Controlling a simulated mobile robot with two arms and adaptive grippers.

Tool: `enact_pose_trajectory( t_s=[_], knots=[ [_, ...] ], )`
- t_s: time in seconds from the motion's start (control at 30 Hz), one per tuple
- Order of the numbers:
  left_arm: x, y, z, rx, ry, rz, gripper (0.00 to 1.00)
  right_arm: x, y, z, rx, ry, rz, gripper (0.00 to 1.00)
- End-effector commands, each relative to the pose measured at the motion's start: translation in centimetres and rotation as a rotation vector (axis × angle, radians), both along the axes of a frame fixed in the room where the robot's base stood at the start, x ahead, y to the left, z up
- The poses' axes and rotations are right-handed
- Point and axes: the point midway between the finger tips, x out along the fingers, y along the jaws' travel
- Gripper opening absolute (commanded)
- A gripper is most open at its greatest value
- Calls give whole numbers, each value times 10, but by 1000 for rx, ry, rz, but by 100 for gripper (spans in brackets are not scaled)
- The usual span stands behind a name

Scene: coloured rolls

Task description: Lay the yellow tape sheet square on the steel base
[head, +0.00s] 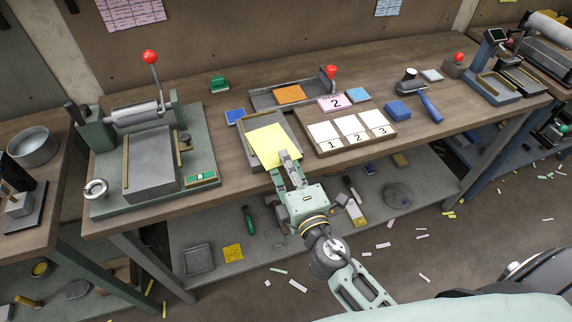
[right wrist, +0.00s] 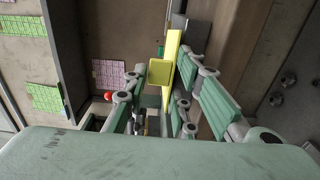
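The yellow tape sheet (head: 266,142) is a flat square above a shallow grey steel base with raised edges (head: 249,157). It covers much of the base and looks slightly turned against it; I cannot tell whether it touches. In the right wrist view the sheet (right wrist: 171,85) shows nearly edge-on between the fingers. My right gripper (head: 288,157) is at the sheet's near right edge and appears shut on it. The right gripper's green-padded fingers (right wrist: 160,95) also show in the wrist view. My left gripper is not in view.
A press with a red-knobbed lever (head: 150,58) stands to the left. A grey tray (head: 262,101) with an orange sheet (head: 289,94) lies behind. A board with numbered white cards (head: 324,132) is close on the right, beside a blue block (head: 397,109). Bare wood shows left of the base.

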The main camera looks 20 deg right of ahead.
Motion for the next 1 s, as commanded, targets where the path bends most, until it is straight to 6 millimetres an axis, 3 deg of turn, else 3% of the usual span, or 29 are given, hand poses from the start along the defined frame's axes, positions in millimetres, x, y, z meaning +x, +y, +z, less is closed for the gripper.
enact_pose_trajectory(
  t_s=[0.13,0.53,0.67,1.0],
  knots=[
    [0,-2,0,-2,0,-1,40,0,0,0,0,0,0,40],
    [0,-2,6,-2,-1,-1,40,0,0,6,0,0,0,41],
    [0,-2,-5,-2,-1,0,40,-19,0,-1,2,3,1,41],
    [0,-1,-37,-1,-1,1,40,-88,-3,-2,2,3,0,41]
  ],
)
